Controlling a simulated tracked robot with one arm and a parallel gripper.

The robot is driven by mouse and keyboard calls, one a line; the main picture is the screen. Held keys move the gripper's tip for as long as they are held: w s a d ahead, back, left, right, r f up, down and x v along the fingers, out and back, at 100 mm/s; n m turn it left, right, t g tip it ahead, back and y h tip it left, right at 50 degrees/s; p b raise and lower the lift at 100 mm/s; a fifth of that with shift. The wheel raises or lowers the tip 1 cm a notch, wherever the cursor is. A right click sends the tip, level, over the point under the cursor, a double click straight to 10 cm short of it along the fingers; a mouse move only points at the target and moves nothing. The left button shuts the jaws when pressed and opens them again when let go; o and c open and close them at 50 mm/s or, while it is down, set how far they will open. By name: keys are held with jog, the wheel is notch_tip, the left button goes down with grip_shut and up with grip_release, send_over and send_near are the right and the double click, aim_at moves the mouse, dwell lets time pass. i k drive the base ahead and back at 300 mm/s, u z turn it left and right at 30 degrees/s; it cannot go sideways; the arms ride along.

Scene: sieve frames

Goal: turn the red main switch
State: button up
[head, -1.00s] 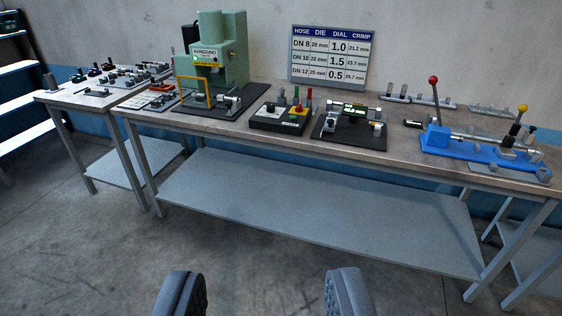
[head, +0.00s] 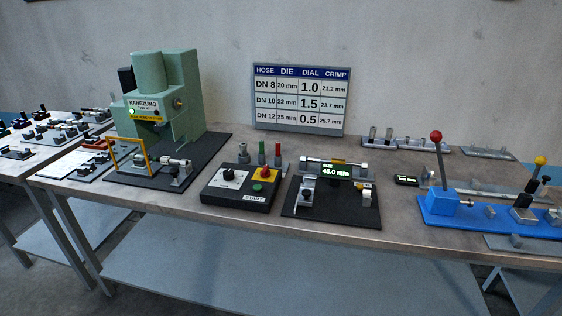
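A black control box (head: 236,203) stands near the front edge of the bench. It carries a red knob (head: 266,173) on a yellow plate, a white dial (head: 233,178), a green button (head: 258,187) and a START label. I cannot tell whether the red knob is the main switch. The green KANEZUMO press (head: 151,95) stands behind and to the left, with a lit green lamp (head: 131,111) and a dark round part (head: 179,104) on its right side. My gripper is not in view.
A measuring stand with a lit display (head: 335,171) stands right of the box. A blue lever fixture (head: 453,208) with red and yellow balls stands farther right. A chart board (head: 299,98) stands behind. Small parts lie on the left table (head: 28,168).

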aim_at(265, 173)
jog(key=u, duration=0.4)
jog(key=i, duration=0.6)
jog(key=u, duration=0.75)
jog(key=i, duration=1.55)
jog(key=z, duration=0.65)
jog(key=i, duration=1)
jog(key=z, duration=0.85)
